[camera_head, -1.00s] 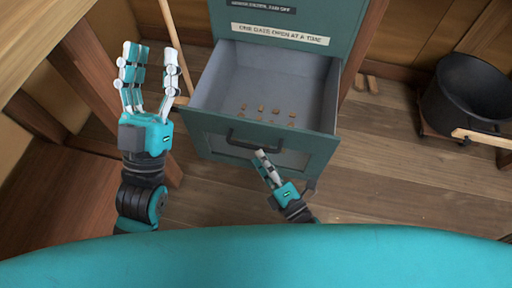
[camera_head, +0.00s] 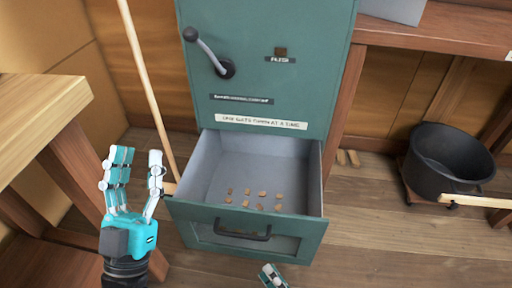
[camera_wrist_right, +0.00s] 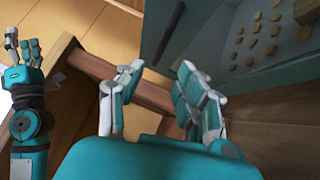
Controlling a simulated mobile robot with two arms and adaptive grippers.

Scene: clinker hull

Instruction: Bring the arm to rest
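My left gripper (camera_head: 135,180) stands upright at the left of the head view, left of the open drawer. Its fingers are spread open and nothing is between them. My right gripper (camera_head: 272,275) shows only partly at the bottom edge, in front of the drawer and apart from its handle. In the right wrist view its fingers (camera_wrist_right: 158,92) are apart with nothing between them. The green cabinet (camera_head: 265,40) has its bottom drawer (camera_head: 245,245) pulled out, with several small brown pieces (camera_head: 255,198) inside. The dark drawer handle (camera_head: 243,235) is free of both grippers.
A lever (camera_head: 207,50) sits on the cabinet front. A wooden pole (camera_head: 147,90) leans left of it. A wooden bench (camera_head: 40,115) is at the left. A black pot (camera_head: 445,160) stands on the right. Floor between drawer and pot is mostly clear.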

